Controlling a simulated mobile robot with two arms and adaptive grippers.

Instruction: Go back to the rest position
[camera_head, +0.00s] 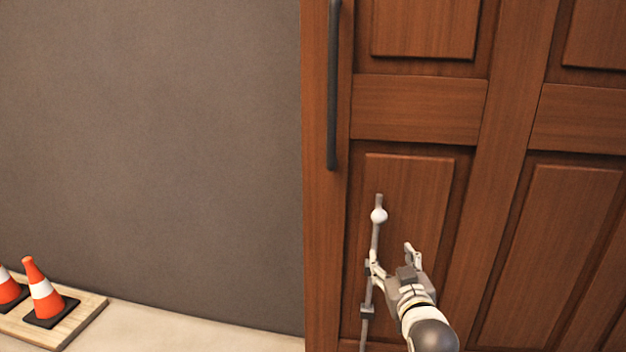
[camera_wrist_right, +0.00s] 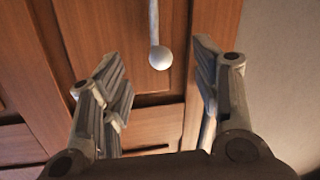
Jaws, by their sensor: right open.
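My right gripper (camera_head: 390,252) is in front of the lower part of a brown wooden door (camera_head: 408,200). Its two fingers are spread with nothing held between them. A thin grey rod (camera_head: 375,238) with a white round knob (camera_head: 378,215) runs up the door. In the head view, the left finger overlaps the rod just below the knob; I cannot tell whether they touch. In the right wrist view, the white knob (camera_wrist_right: 160,59) shows beyond the open fingers, apart from both. My left gripper is not in view.
A long dark vertical handle (camera_head: 333,90) is on the door's left side, above the gripper. A plain grey wall (camera_head: 150,130) is to the left. Orange and white cones (camera_head: 43,290) stand on a wooden board (camera_head: 85,318) at the lower left. Pale floor is clear between board and door.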

